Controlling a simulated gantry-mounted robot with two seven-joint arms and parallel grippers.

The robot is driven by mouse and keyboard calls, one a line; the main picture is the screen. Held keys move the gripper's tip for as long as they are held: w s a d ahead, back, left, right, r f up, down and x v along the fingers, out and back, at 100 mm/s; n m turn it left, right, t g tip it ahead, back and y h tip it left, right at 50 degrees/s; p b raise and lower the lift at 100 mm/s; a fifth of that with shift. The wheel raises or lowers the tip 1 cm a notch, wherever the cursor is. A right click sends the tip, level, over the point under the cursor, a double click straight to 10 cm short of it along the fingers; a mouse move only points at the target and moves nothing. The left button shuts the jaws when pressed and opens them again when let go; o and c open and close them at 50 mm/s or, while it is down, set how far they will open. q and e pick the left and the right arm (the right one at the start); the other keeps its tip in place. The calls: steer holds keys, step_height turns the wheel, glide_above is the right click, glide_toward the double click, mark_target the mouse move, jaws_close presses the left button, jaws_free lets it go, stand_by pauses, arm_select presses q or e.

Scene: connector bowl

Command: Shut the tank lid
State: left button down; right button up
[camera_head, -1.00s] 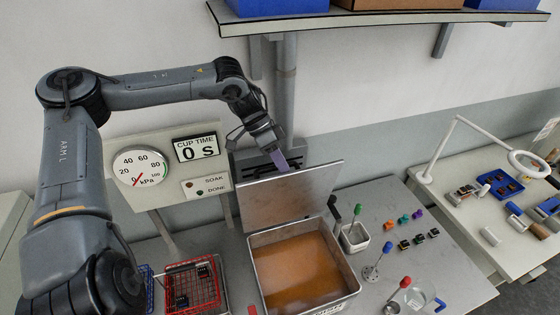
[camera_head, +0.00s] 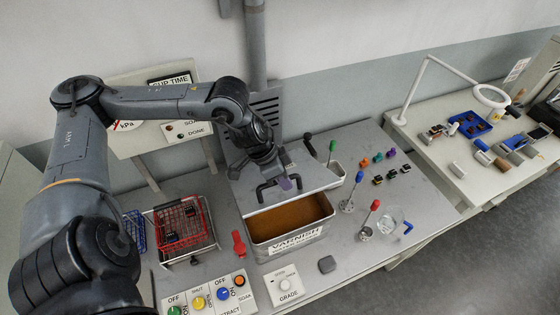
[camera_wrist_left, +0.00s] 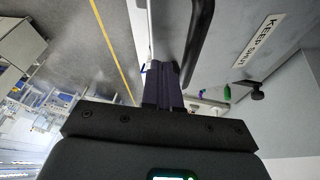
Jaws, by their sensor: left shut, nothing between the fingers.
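The varnish tank (camera_head: 329,222) is a metal box with brown liquid visible at its front. Its grey lid (camera_head: 318,178) is tilted partway down over the tank, with a gap open at the front. The lid has a dark handle (camera_head: 262,194), which also shows in the left wrist view (camera_wrist_left: 197,40) near a "KEEP SHUT" label (camera_wrist_left: 259,41). My left gripper (camera_head: 287,184) is shut and empty, at the upper side of the lid beside the handle. In the wrist view its fingertips (camera_wrist_left: 163,72) are close to the lid; contact is unclear. My right gripper is out of view.
A red wire basket (camera_head: 182,222) stands left of the tank.

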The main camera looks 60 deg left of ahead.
arm_select(q)
steer(key=s+d+f+b, duration=0.1)
steer(key=d+f, duration=0.6)
steer(key=f, duration=1.1)
steer(key=shift+b, duration=0.9)
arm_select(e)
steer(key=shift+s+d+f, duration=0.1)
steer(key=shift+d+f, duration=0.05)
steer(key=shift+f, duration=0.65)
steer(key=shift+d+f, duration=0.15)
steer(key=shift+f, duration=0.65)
